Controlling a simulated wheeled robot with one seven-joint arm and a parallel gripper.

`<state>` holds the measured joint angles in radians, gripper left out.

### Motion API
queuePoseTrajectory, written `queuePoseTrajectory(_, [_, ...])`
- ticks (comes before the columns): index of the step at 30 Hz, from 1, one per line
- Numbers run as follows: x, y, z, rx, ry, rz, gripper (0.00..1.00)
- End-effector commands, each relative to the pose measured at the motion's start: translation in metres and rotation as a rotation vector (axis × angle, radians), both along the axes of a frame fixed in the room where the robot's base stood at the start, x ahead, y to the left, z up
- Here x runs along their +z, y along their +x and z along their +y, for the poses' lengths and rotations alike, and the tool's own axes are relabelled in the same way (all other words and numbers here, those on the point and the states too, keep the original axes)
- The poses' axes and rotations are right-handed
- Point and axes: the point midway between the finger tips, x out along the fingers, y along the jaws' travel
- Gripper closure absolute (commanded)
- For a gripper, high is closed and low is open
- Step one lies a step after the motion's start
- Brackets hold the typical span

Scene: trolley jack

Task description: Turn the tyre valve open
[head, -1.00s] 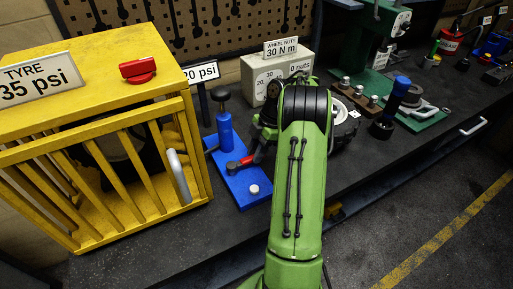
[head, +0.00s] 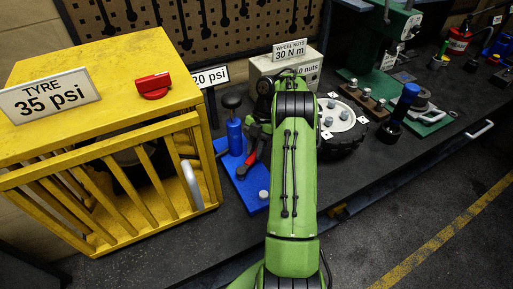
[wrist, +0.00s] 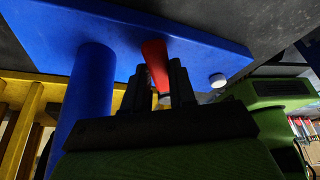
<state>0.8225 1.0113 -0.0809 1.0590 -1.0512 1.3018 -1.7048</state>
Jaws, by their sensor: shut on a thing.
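A red lever (head: 248,163) sits on a blue base plate (head: 246,189) beside a blue upright cylinder (head: 234,137) with a black knob on top. In the wrist view my gripper (wrist: 166,82) is shut on the red lever (wrist: 154,60), with a dark finger on each side of it. The blue plate (wrist: 215,50) and blue cylinder (wrist: 92,85) show there too. In the head view my green arm hides most of the gripper. I cannot tell whether this lever is the tyre valve. Another red handle (head: 153,86) lies on top of the yellow cage (head: 115,130).
The yellow cage with its barred door and grey handle (head: 191,185) stands close left of the blue plate. A tyre wheel (head: 343,125) lies right of my arm. A grey box (head: 285,72) stands behind. The bench front is clear.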

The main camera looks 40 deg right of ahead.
Motion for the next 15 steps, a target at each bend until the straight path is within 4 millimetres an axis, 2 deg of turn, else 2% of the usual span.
queuePoseTrajectory(10, [0.0011,0.0010,-0.0001,0.002,-0.002,-0.004,1.00])
queuePoseTrajectory(11, [0.0011,0.0010,-0.0001,0.002,-0.002,-0.005,0.72])
queuePoseTrajectory(15, [0.0008,0.0008,0.0000,0.002,-0.001,-0.003,0.50])
